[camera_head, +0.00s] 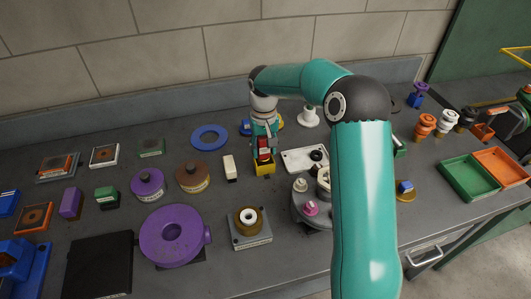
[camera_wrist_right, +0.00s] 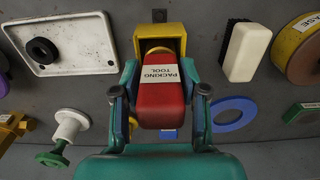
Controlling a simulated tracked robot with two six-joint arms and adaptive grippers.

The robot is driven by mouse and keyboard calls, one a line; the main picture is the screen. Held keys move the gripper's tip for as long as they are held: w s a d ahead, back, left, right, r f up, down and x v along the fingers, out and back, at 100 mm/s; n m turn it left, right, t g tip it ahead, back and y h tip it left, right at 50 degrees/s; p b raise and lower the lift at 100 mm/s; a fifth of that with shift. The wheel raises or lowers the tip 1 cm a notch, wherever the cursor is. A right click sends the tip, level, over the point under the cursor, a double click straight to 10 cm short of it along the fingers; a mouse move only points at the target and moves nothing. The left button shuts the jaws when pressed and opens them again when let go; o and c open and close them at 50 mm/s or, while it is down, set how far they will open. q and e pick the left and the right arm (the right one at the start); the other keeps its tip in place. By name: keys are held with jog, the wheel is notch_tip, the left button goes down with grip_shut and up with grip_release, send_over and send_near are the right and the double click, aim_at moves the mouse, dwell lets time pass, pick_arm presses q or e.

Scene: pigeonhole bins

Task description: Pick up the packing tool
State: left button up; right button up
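The packing tool (camera_wrist_right: 160,97) is a red block with a white label in the right wrist view. It also shows in the head view (camera_head: 264,150), standing at a yellow holder (camera_head: 264,169) on the bench. The holder's yellow rim (camera_wrist_right: 160,32) shows at the tool's far end. My right gripper (camera_wrist_right: 160,75) has one finger on each side of the tool, very close to its sides. I cannot tell whether the fingers press on it. In the head view my right gripper (camera_head: 264,133) is at the tool. My left gripper is not in view.
A white block (camera_head: 229,168) and brown disc (camera_head: 194,176) lie left of the tool. A white tray (camera_head: 296,162) lies close on the right. A blue ring (camera_head: 209,137) lies behind left. Several other parts crowd the bench, with a wall behind.

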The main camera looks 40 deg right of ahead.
jog(key=c, duration=0.6)
jog(key=shift+c, duration=0.2)
jog(key=shift+r, duration=0.1)
